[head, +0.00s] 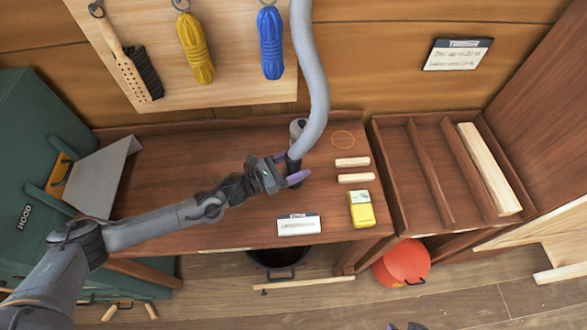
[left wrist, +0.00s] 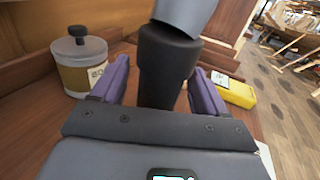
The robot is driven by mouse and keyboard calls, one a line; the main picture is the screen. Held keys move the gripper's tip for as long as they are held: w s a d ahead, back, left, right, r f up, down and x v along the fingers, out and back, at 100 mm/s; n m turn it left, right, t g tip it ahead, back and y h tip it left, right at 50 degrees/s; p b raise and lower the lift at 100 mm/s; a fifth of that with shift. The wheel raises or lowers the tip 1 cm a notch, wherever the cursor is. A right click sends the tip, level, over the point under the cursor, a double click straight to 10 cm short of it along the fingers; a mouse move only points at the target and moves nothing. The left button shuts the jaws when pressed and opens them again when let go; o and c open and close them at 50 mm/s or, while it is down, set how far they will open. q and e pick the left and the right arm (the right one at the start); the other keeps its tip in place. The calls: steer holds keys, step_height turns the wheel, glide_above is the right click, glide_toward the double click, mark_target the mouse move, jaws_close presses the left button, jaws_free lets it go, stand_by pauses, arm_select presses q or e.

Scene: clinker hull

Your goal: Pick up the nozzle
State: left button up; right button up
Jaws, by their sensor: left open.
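The nozzle is the black end of the thick grey hose (head: 312,80). In the left wrist view the nozzle (left wrist: 165,65) stands upright between the two purple fingers, with a gap visible at each side. In the head view the nozzle (head: 293,164) is partly hidden by my left gripper (head: 289,169). My left gripper is open around it, low over the brown bench. Its fingers also flank the nozzle in the left wrist view (left wrist: 163,88). The nozzle's lower end is hidden behind the gripper body. A sliver of my right gripper (head: 403,326) shows at the bottom edge.
A lidded jar (left wrist: 82,65) stands close by, left of the fingers. Two wooden blocks (head: 352,162), an orange ring (head: 343,139), a yellow box (head: 361,209) and a white label card (head: 298,224) lie on the bench (head: 190,165). A slotted tray (head: 398,160) is at right.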

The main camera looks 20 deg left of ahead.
arm_select(q)
steer(key=c, duration=1.1)
steer(key=shift+c, duration=0.5)
steer(key=shift+r, duration=0.15)
